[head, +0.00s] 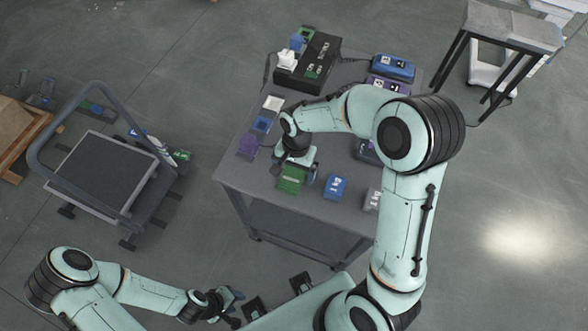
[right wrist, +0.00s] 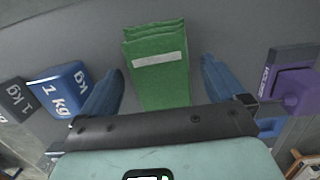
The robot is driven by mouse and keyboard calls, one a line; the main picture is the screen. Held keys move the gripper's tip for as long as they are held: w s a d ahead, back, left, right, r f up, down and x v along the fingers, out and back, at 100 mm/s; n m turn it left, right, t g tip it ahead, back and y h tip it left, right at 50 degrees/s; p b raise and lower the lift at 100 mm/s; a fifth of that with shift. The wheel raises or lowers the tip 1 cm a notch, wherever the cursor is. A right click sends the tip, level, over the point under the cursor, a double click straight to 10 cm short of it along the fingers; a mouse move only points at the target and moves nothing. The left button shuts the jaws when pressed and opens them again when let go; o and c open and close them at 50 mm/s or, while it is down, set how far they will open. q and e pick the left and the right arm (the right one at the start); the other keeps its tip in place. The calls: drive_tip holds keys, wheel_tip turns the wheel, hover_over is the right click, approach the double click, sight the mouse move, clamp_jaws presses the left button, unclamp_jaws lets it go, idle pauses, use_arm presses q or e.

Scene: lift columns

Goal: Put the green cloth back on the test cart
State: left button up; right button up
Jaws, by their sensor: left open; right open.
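The green cloth (head: 291,179) lies folded near the front edge of the grey cart top (head: 325,208), which I take for the test cart. In the right wrist view the cloth (right wrist: 160,75) has a white stripe across it. My right gripper (head: 295,169) is over the cloth and open. In the right wrist view its blue fingers stand on either side of the cloth, apart from it. My left gripper (head: 228,305) is open and empty, low in the head view, away from the cart.
A blue 1 kg weight (head: 335,187) and a grey weight (head: 371,200) stand right of the cloth. A purple item (head: 247,146) is on its left. A black box (head: 308,62) and blue case (head: 393,68) sit farther back. A platform trolley (head: 105,172) stands left.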

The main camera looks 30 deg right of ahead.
use_arm(q)
drive_tip(key=shift+w+r+p, duration=0.65)
drive_tip(key=shift+r+p, duration=0.1)
drive_tip(key=shift+r, duration=0.25)
use_arm(e)
wheel_tip(320, 180, up, 12)
drive_tip(key=d, duration=0.1)
drive_tip(key=shift+w+r, duration=0.15)
drive_tip(key=shift+w, duration=0.3)
use_arm(q)
drive_tip(key=shift+s, duration=0.1)
